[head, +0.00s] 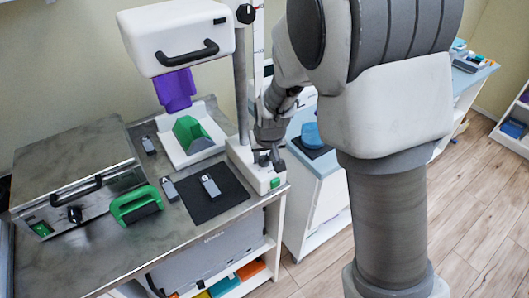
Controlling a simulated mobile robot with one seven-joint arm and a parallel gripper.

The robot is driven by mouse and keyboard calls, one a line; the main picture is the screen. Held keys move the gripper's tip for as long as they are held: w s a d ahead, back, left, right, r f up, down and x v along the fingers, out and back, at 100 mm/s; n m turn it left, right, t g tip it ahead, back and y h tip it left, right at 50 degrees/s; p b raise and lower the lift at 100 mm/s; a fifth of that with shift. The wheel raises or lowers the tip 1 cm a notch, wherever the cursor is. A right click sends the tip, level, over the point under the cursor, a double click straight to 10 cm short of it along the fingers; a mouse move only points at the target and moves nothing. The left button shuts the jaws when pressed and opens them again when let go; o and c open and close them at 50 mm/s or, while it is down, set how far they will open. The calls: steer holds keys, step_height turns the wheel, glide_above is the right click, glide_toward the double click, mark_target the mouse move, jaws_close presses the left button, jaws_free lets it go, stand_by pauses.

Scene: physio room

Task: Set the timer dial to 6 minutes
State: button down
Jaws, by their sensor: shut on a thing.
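My gripper (268,158) reaches down from the right to the white base box (245,172) at the foot of the machine's column. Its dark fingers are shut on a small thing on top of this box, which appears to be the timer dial. The fingers hide most of the dial, so its scale and pointer setting cannot be read. A green button (275,183) shows on the front of the box, just below the gripper.
The machine's white head (178,38) with a purple pad (175,90) hangs over a green wedge (192,134).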

steer(key=c, duration=0.5)
jaws_free()
steer(key=p+v, duration=0.2)
steer(key=v, duration=1.5)
steer(key=shift+r, duration=0.2)
steer(key=s+d+r+m, duration=0.1)
steer(key=s+d+r, duration=0.2)
steer(key=s+d, duration=0.3)
steer(key=s+d+r+m+t+h, duration=0.1)
steer(key=s+d, duration=0.5)
steer(key=s, duration=0.6)
steer(key=shift+s+d+r, duration=0.15)
steer(key=shift+d+r, duration=0.25)
steer(key=shift+r, duration=0.5)
